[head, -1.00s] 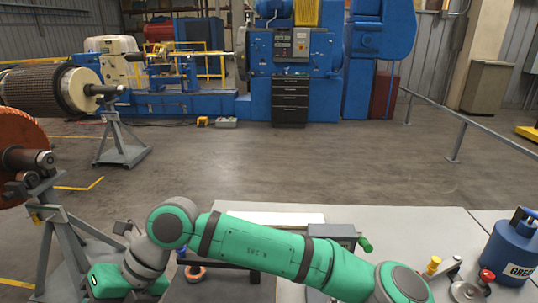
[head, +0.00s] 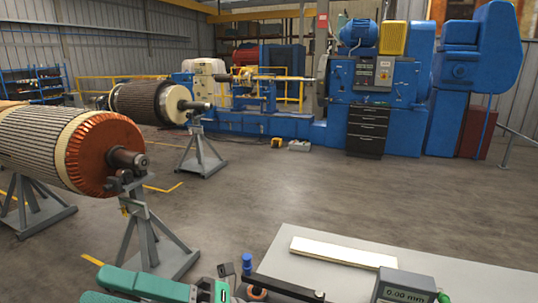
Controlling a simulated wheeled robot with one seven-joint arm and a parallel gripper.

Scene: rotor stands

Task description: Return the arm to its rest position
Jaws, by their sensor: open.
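My gripper (head: 92,285) shows at the bottom left of the head view. Its two green fingers point left and stand apart, with nothing seen between them. The green wrist end of my arm (head: 222,291) is at the bottom edge, with a small dark box by it. The rest of my arm is below the frame. The gripper appears to the left of the table, in front of the rotor stand.
A copper-ended rotor (head: 105,150) rests on a grey stand (head: 150,245) at left. Open floor (head: 330,190) lies beyond.

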